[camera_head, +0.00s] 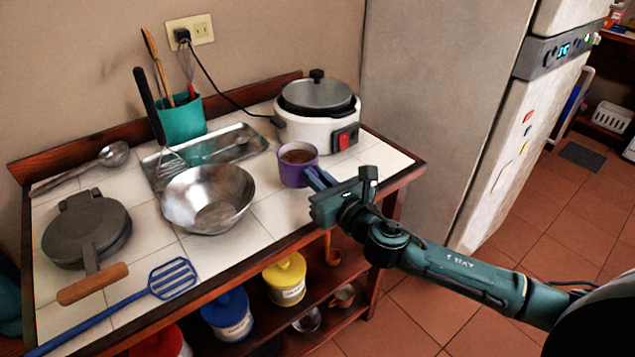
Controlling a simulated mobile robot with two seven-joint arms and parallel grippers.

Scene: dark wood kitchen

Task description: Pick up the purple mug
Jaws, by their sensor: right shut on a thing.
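The purple mug (292,171) stands upright on the white tiled counter, near its right side and in front of the white cooker. It has brown contents visible at the top. My right gripper (318,180) comes in from the right and is shut on the mug's right side; its fingers hide the handle area. The mug looks level, and I cannot tell whether its base touches the tiles. My left gripper is not in view.
A metal bowl (208,198) sits left of the mug. The white cooker (318,128) with a dark lid is close behind. A waffle iron (85,230), a blue spatula (172,279) and a metal tray (240,145) take up the left. The fridge (440,100) stands right of the counter.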

